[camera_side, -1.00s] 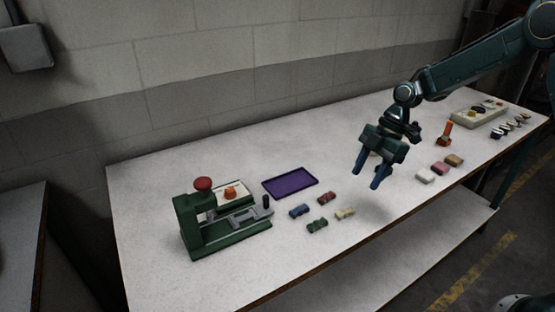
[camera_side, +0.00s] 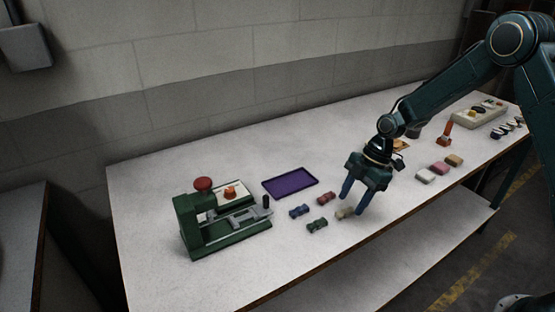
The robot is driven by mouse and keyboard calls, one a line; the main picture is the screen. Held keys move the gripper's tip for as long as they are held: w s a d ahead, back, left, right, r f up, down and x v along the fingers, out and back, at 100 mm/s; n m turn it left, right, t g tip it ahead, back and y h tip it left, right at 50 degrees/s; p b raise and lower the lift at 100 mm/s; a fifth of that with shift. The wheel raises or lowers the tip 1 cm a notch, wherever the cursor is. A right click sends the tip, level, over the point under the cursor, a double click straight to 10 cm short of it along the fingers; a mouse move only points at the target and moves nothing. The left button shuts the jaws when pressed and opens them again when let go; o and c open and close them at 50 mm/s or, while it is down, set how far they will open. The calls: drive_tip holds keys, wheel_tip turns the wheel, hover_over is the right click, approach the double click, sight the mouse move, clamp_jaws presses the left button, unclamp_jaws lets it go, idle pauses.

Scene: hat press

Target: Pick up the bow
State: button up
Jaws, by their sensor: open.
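Several small bow-shaped pieces lie on the white table in the side view: a blue bow (camera_side: 299,212), a red bow (camera_side: 327,199), a green bow (camera_side: 317,225) and a cream bow (camera_side: 344,213). My gripper (camera_side: 352,206) points down with its two blue fingers apart. The fingertips are low, at the cream bow, and partly cover it. I cannot tell whether they touch it or how high they are above the table. Nothing is held.
A green press (camera_side: 228,240) with a red knob and a small orange piece (camera_side: 231,193) stands at the left. A purple tray (camera_side: 290,195) lies behind the bows. Coloured blocks (camera_side: 439,168), an orange stamp-like tool (camera_side: 445,136) and a beige holder (camera_side: 479,117) are at the right.

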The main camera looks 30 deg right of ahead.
sight(345, 213)
drive_tip(key=shift+x, duration=1.3)
drive_tip(key=c, duration=1.1)
